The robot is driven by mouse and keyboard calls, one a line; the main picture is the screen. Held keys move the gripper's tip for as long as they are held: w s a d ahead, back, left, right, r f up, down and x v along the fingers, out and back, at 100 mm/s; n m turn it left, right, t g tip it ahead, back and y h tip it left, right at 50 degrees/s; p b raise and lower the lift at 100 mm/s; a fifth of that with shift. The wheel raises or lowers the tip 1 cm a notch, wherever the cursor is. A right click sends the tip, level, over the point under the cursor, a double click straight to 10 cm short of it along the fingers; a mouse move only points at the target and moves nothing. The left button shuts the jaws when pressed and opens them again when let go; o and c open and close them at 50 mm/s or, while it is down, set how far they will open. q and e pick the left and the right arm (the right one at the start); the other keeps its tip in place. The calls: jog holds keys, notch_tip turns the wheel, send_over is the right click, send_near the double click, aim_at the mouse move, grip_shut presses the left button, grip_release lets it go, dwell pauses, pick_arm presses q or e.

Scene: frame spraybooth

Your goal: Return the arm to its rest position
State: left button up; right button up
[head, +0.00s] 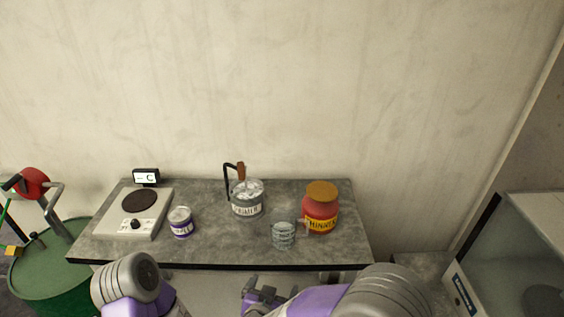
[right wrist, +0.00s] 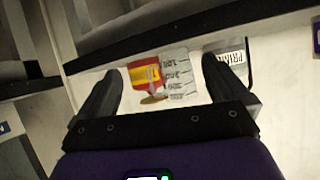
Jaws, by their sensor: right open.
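My right gripper (head: 265,297) is low in the head view, in front of the table's front edge and apart from the things on top. In the right wrist view its two dark fingers (right wrist: 162,70) are spread wide with nothing held between them. Beyond the fingers show the clear graduated cup (right wrist: 175,73) and the red and yellow thinner jar (right wrist: 143,76). My left arm's link shows at the bottom left of the head view; its gripper is out of view.
The grey table (head: 215,250) holds a hot plate (head: 120,222), a purple-labelled can (head: 181,222), a primer can (head: 247,207) with a brush, the cup (head: 284,236) and the thinner jar (head: 320,213). A green drum (head: 50,268) stands left, a glass-fronted cabinet (head: 510,260) right.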

jog(key=d+f+n+g+y, duration=0.1)
jog(key=d+f+g+y, duration=0.35)
jog(key=f, duration=1.15)
jog(key=s+d+f+g+y, duration=0.1)
jog(key=s+d+f+g, duration=0.2)
jog(key=s+f, duration=0.2)
jog(key=s+d+f+g+y+p, duration=0.1)
jog(key=s+d+f+g, duration=0.3)
jog(key=s, duration=0.5)
jog(key=shift+s+d+f, duration=0.25)
jog(key=shift+s+f, duration=0.05)
jog(key=shift+f, duration=0.55)
jog(key=shift+y, duration=0.25)
